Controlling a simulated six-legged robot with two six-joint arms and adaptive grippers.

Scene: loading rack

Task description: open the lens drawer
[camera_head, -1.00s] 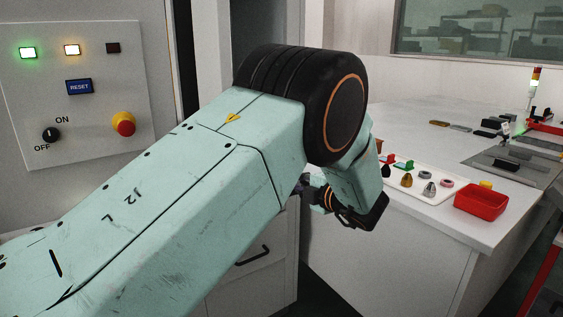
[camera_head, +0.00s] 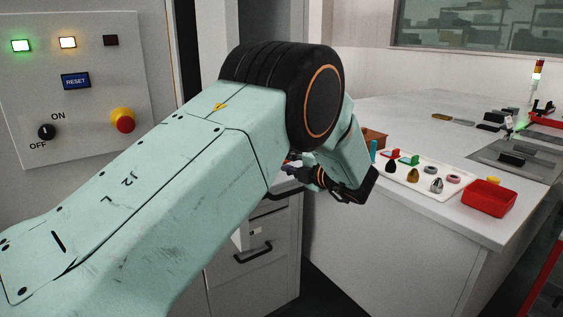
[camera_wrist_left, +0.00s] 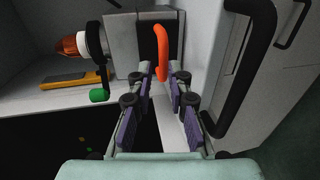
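The drawer cabinet (camera_head: 268,282) stands below my left forearm in the head view. An upper black handle (camera_head: 285,192) shows just below my left gripper (camera_head: 294,166), and a lower handle (camera_head: 253,252) is on the front beneath. A pale panel edge (camera_head: 241,236) stands out at the cabinet's left, partly behind my arm. In the left wrist view my left gripper (camera_wrist_left: 160,105) has its fingers apart, with a pale strip (camera_wrist_left: 180,128) between them. A large black handle (camera_wrist_left: 245,75) is right of the fingers, not between them. Which drawer is the lens drawer cannot be read.
In the wrist view, an orange hook-like part (camera_wrist_left: 162,50), an orange lamp (camera_wrist_left: 72,44) and a yellow tool (camera_wrist_left: 72,80) are near the fingers. In the head view, a white tray (camera_head: 425,179) and red bin (camera_head: 489,197) are on the right-hand counter (camera_head: 420,120).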

